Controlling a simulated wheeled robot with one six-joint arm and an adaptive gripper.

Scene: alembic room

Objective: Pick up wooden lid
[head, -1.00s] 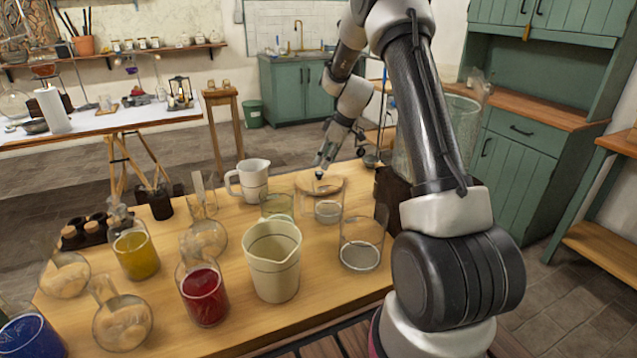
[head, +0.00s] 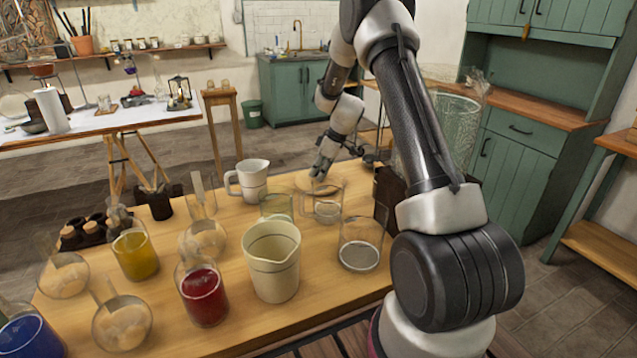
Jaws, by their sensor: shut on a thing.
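The wooden lid (head: 303,181) is a pale round disc at the far side of the wooden table, behind the glass beakers. My gripper (head: 319,174) is over the lid with its fingers pointing down, and it is shut on the lid. The fingers cover the lid's middle, so the exact grip point is hidden. I cannot tell whether the lid touches the table or hangs just above it.
Glass beakers (head: 360,245) stand in front of the lid. A white jug (head: 253,181) is to its left, and a larger cream pitcher (head: 272,262) is nearer. Flasks with red (head: 203,298) and yellow (head: 136,256) liquid crowd the table's left side.

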